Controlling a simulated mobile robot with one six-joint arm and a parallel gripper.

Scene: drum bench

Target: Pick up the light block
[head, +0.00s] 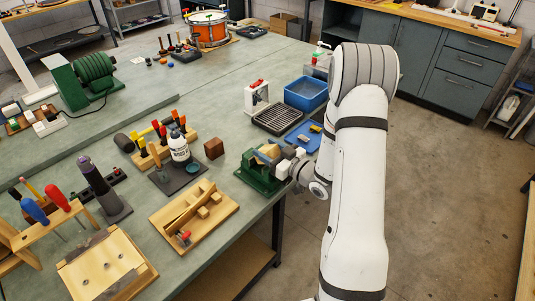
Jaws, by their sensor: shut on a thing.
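A light tan wooden block (269,151) shows at the jaws of a green vise (257,178) on the near right edge of the bench. My gripper (284,160) reaches in from the right beside the vise, low over the bench edge. It is shut on the light block, though its fingertips and the grip are small and partly hidden. I cannot tell whether the block is clear of the vise jaws. A darker brown block (214,149) stands on the bench to the left of the vise.
A wooden tray (165,222), a white bottle (179,147) on a dark mat and a screwdriver rack (48,222) stand to the left. Behind the vise are a blue tray (292,138), a black grate (278,120) and a blue bin (306,92). Open floor lies right.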

